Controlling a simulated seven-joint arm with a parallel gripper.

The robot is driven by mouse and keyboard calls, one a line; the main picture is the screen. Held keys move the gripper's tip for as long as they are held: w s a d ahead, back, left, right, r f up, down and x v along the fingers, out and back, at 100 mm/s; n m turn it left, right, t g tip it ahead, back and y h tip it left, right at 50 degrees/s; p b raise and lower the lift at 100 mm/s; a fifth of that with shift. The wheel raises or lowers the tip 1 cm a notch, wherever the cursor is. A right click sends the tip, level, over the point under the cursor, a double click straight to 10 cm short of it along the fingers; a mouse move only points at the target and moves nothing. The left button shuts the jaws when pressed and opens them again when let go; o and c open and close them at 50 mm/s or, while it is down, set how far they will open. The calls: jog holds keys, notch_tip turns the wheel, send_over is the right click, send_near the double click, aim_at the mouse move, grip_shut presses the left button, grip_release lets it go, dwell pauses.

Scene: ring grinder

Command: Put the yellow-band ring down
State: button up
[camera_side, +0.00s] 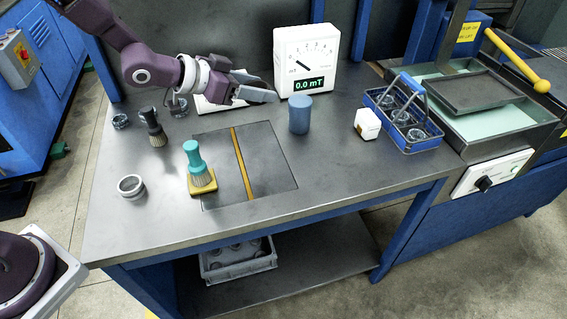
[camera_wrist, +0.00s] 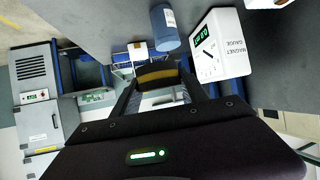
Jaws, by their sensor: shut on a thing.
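In the wrist view, my gripper (camera_wrist: 157,84) is shut on the yellow-band ring (camera_wrist: 156,74); its dark yellow band shows between the two dark fingers, and the rest of it is partly hidden. In the side view, my gripper (camera_side: 264,94) is above the back of the steel bench (camera_side: 330,165), left of the blue cylinder (camera_side: 300,114) and in front of the gauge (camera_side: 305,60). The ring is not clearly visible there, and its height above the bench is hard to tell.
The gauge reads 0.0 mT. A dark plate (camera_side: 270,165) with a yellow stripe lies mid-bench. A teal brush (camera_side: 198,166), a dark brush (camera_side: 153,127) and a loose ring (camera_side: 131,186) stand left. A white block (camera_side: 367,123) and blue basket (camera_side: 408,143) stand right. The front right bench is clear.

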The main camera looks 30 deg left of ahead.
jog(key=n, duration=0.1)
send_over(284, 165)
jog(key=f, duration=0.1)
jog(key=shift+t+y, duration=0.3)
jog(key=shift+y, duration=0.1)
notch_tip(284, 165, down, 15)
jog(key=shift+f, duration=0.1)
jog(key=o, duration=1.5)
jog(key=shift+o, duration=0.2)
